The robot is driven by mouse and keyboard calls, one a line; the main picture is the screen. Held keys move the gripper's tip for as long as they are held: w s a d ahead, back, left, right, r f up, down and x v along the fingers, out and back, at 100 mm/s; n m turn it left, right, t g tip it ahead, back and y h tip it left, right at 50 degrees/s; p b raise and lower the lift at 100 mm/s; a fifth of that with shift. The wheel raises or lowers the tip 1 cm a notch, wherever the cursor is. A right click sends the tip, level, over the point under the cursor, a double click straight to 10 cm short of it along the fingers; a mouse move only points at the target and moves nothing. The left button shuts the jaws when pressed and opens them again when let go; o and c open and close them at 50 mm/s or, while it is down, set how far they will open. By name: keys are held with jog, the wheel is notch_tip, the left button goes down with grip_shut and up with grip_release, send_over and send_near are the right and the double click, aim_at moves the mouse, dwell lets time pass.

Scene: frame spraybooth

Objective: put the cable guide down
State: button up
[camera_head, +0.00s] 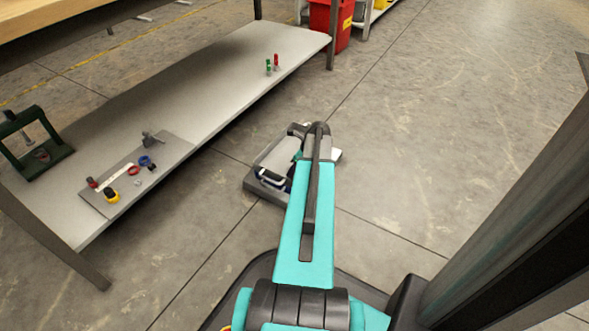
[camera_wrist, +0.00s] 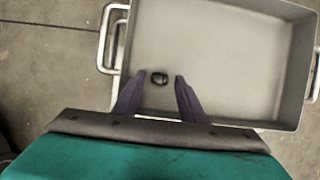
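A small black piece, which looks like the cable guide (camera_wrist: 159,78), lies on the floor of a grey tray (camera_wrist: 235,60) in the wrist view. My gripper (camera_wrist: 153,80) is open above the tray, with its two dark fingers spread to either side of the piece. A gap shows between the piece and the right finger, and a wider one on the left. In the head view the tray (camera_head: 262,187) is low down beyond my arm, partly covered by it. The cable guide and my fingertips are hidden there.
A low grey shelf (camera_head: 215,75) at left holds a mat (camera_head: 172,153) with small coloured parts, a dark green frame (camera_head: 38,150), and red and green pieces (camera_head: 272,64). A red bin (camera_head: 330,22) stands behind. Concrete floor (camera_head: 440,110) is clear at right.

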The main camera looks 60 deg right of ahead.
jog(key=p+v, duration=0.5)
jog(key=v, duration=0.6)
jog(key=shift+p, duration=0.4)
jog(key=shift+s, duration=0.1)
jog(key=shift+r, duration=0.1)
